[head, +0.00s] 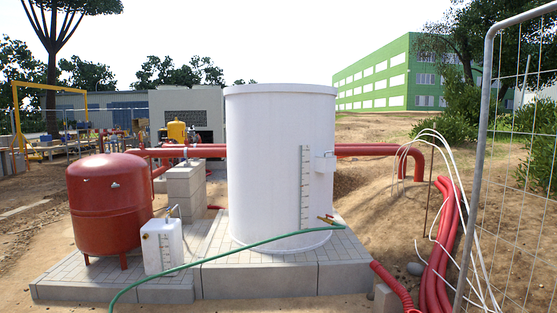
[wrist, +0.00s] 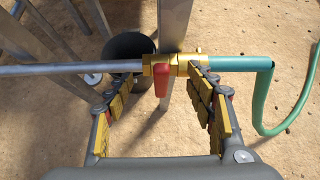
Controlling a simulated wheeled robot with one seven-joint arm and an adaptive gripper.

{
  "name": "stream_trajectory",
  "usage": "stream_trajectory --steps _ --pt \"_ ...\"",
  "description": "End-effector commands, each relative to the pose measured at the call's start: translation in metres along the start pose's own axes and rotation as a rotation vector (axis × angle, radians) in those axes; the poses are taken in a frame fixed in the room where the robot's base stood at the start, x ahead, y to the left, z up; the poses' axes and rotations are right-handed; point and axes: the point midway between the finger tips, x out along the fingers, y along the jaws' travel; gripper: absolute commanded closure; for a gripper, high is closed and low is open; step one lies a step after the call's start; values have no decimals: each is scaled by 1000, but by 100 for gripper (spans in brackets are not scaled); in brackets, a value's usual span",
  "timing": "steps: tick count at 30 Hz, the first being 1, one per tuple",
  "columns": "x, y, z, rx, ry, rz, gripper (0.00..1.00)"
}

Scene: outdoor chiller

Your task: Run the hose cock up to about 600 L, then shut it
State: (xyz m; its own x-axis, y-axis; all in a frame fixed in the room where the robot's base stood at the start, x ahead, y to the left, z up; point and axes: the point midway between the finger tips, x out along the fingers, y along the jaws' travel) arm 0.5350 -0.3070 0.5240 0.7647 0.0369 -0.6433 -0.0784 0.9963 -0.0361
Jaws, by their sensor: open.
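In the wrist view a brass hose cock (wrist: 178,66) joins a grey pipe (wrist: 70,69) on its left to the green hose (wrist: 232,63) on its right. Its red lever (wrist: 161,84) points toward the camera, across the pipe line. My gripper (wrist: 155,78) is open, with its yellow-padded fingers either side of the lever; the right fingertip is close to the brass body, and I cannot tell if it touches. In the head view the green hose (head: 240,250) runs to the large white tank (head: 270,150), which carries a level scale (head: 305,190); its reading is too small to make out.
A metal post (wrist: 172,30) stands behind the cock, with a dark round object (wrist: 128,46) beside it. In the head view are a red vessel (head: 110,205), a small white tank (head: 162,247), red pipes (head: 375,150) and a mesh fence (head: 510,200) at right. Sandy ground is open at front left.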

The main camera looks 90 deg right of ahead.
Motion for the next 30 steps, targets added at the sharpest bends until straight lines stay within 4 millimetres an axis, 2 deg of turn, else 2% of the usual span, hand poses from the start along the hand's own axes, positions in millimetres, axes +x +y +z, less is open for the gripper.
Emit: stream_trajectory --steps 4,21,30 --pt "-8 -1 1 1 0 -1 45" --pt "-67 0 1 0 0 -1 45" --pt "-70 0 0 0 0 0 45"
